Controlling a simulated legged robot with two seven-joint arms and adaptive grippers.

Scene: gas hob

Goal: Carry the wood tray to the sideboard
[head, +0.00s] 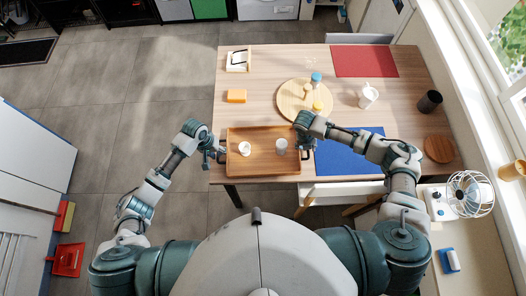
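The wood tray (262,169) is at the near left part of the dining table, close to its front edge. A white cup (244,149) and a clear glass (282,146) stand upright in it. My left gripper (220,155) is at the dark handle on the tray's left end. My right gripper (306,150) is at the handle on the right end, partly hidden by its own wrist. The fingers are too small to tell whether they are closed on the handles. I cannot tell whether the tray touches the table, or which furniture is the sideboard.
The table (260,75) also holds a round board (290,100) with several small items, an orange block (237,96), a jug (368,96), and blue (350,155) and red mats (365,61). A fan (469,194) stands at right. Open floor (130,110) lies left.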

